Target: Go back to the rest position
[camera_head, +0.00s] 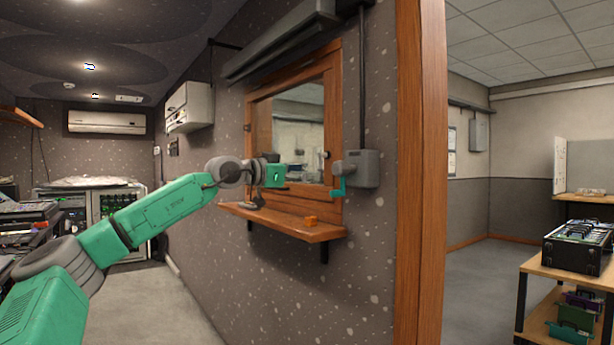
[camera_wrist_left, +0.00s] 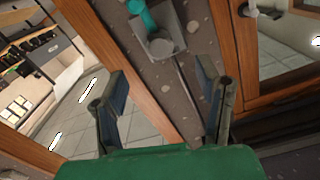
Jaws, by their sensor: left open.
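My left arm reaches from the lower left across the head view, and its green gripper (camera_head: 300,187) is near the wall by the window. In the left wrist view the gripper (camera_wrist_left: 162,75) has its two dark fingers spread wide with nothing between them. A grey wall box (camera_head: 362,168) with a teal lever (camera_head: 339,187) is just right of the gripper. In the left wrist view the grey box (camera_wrist_left: 168,45) and teal lever (camera_wrist_left: 140,14) lie beyond the fingers, apart from them. My right gripper is not in view.
A wooden door post (camera_head: 421,170) stands to the right. A wooden cart (camera_head: 540,268) holds a black case (camera_head: 577,250). Floor is clear at the left.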

